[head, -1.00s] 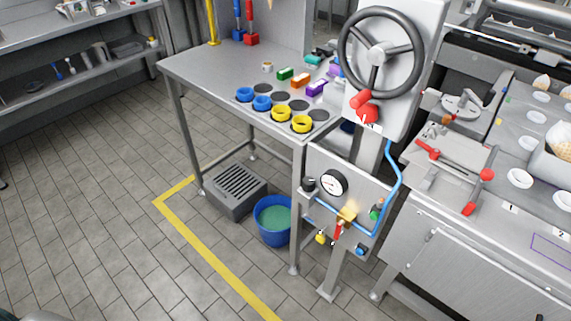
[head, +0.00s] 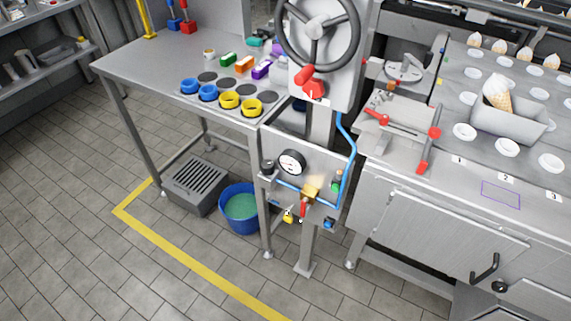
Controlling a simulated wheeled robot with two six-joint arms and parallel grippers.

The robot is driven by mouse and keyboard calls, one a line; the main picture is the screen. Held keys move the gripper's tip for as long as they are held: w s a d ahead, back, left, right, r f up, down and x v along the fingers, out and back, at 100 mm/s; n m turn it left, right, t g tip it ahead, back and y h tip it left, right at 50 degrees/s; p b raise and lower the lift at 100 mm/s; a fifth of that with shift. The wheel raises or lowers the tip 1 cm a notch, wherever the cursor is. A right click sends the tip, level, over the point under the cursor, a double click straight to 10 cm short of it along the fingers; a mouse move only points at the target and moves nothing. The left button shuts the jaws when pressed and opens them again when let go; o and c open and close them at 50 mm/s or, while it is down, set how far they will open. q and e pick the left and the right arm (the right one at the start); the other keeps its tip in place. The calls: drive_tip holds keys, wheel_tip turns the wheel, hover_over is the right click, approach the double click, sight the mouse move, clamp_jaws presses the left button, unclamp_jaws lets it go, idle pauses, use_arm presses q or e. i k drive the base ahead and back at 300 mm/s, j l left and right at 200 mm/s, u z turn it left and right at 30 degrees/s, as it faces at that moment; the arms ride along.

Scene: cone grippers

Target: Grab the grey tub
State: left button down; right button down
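A grey tub (head: 510,128) with sloped sides sits on the steel counter at the right of the head view. An ice cream cone (head: 498,94) with a white top leans in it. The tub shows whole, and nothing touches it from outside that I can see. Neither of my grippers is in view.
White-rimmed round holes (head: 508,147) lie around the tub, and several cones (head: 525,54) stand behind it. A red-handled clamp plate (head: 400,131) is to its left, beside a handwheel (head: 318,28) on a post. A blue bucket (head: 239,207) and slatted grey box (head: 195,184) stand on the floor.

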sight(507, 116)
drive_tip(key=z, duration=1.35)
drive_tip(key=l, duration=0.1)
